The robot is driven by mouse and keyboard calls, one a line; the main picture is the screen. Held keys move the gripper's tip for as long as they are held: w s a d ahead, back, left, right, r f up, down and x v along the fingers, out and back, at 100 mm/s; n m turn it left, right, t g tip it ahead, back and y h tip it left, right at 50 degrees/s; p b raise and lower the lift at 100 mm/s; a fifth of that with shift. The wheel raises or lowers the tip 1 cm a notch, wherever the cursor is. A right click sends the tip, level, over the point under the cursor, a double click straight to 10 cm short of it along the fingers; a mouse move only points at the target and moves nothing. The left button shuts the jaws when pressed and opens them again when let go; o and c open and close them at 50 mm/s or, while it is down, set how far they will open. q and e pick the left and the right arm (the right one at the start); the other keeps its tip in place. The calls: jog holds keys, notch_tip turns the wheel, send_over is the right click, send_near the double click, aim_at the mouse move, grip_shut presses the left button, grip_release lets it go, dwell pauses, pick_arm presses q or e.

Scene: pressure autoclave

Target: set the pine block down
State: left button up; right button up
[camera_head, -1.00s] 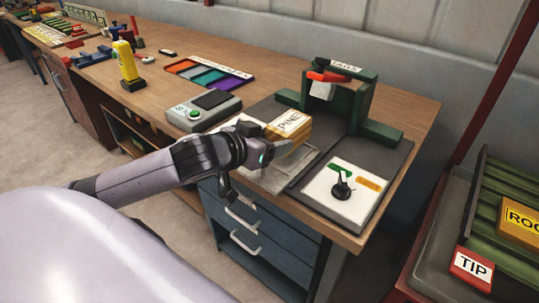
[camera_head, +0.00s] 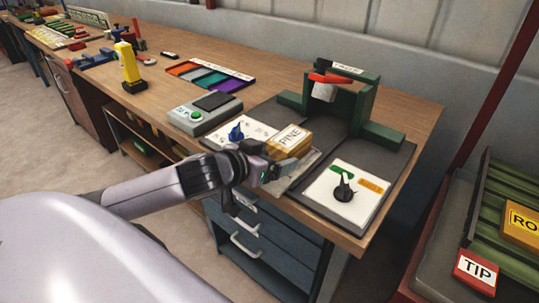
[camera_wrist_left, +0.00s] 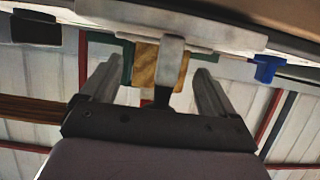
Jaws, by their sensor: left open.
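The pine block (camera_head: 290,140) is a yellow wooden block with a white PINE label. In the head view it is at the bench's front, at a pale grey plate (camera_head: 311,166); the contact between them is hidden. My left gripper (camera_head: 290,168) is at the block's near side and partly covers it. In the left wrist view my left gripper (camera_wrist_left: 156,88) is open, with the wooden block (camera_wrist_left: 145,65) between and beyond its fingers. Gaps show on both sides of the block. A grey strip hides part of it there. My right gripper is not in view.
A white panel with a blue knob (camera_head: 236,132) is left of the block. A white panel with a black knob (camera_head: 343,188) is at its right. A green stand (camera_head: 357,108) rises behind. A grey box with a green button (camera_head: 205,113) is further left.

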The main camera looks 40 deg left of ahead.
pick_arm(q)
jog(key=shift+r, duration=0.25)
jog(key=shift+s, duration=0.2)
jog(key=d+p+v, duration=0.1)
jog(key=p+v, duration=0.5)
jog(key=v, duration=0.5)
jog(key=s+f+g, duration=0.2)
jog(key=s+f, duration=0.1)
jog(key=f, duration=1)
jog(key=s+d+f+m+g+h, duration=0.1)
jog(key=s+d+f, duration=0.3)
jog(key=d+f, duration=0.5)
jog(key=shift+s+d+f, duration=0.25)
jog(key=shift+s+f, duration=0.15)
jog(key=shift+f, duration=0.4)
